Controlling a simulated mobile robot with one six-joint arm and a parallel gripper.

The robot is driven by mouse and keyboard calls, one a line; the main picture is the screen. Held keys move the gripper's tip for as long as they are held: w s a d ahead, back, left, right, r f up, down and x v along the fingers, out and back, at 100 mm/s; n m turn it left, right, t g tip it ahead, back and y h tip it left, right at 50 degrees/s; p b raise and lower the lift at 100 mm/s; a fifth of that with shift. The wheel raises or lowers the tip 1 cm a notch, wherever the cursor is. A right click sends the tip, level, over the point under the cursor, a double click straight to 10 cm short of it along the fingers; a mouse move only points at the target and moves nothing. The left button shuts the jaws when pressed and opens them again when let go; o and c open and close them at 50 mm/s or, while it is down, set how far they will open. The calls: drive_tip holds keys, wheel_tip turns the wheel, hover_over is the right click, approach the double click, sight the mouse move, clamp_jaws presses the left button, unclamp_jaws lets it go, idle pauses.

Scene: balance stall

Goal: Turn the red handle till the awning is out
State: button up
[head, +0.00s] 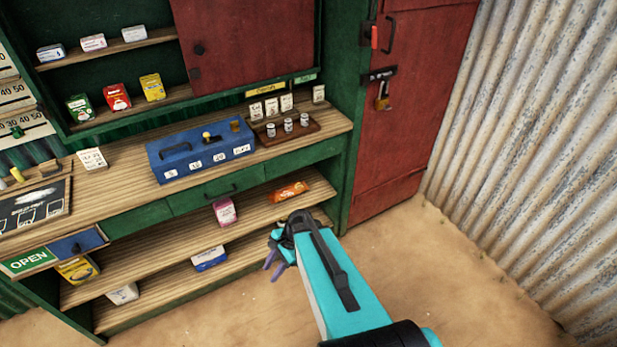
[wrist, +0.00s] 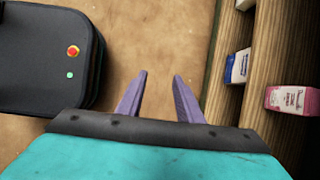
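My gripper (head: 272,262) is in front of the stall's lower shelves in the head view, pointing down and left. In the wrist view my gripper (wrist: 162,78) has its two purple fingers apart with nothing between them. A small red piece (head: 375,38) sits at the top left of the red door; I cannot tell whether it is the red handle. No awning shows in either view.
A blue box (head: 200,153) and a wooden tray (head: 306,129) stand on the counter. A pink carton (head: 225,212) and an orange packet (head: 288,192) are on the shelf below. A brass padlock (head: 382,98) hangs on the red door (head: 415,100). Sandy floor is clear at right.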

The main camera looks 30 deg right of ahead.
drive_tip(key=s+a+f+n+g+h+b, duration=0.2)
drive_tip(key=s+f+n, duration=0.4)
drive_tip(key=s+n, duration=0.3)
drive_tip(key=s+a+f+n+g+h+b, duration=0.1)
drive_tip(key=s+a+f+n+g+h, duration=0.2)
drive_tip(key=s, duration=1.1)
wheel_tip(320, 180, down, 3)
drive_tip(key=a+n+g, duration=0.1)
drive_tip(key=n, duration=0.5)
drive_tip(key=shift+s+f+g+h+b, duration=0.15)
drive_tip(key=shift+f+g+h+b, duration=0.05)
drive_tip(key=shift+g+h+b, duration=0.15)
drive_tip(key=shift+a, duration=0.1)
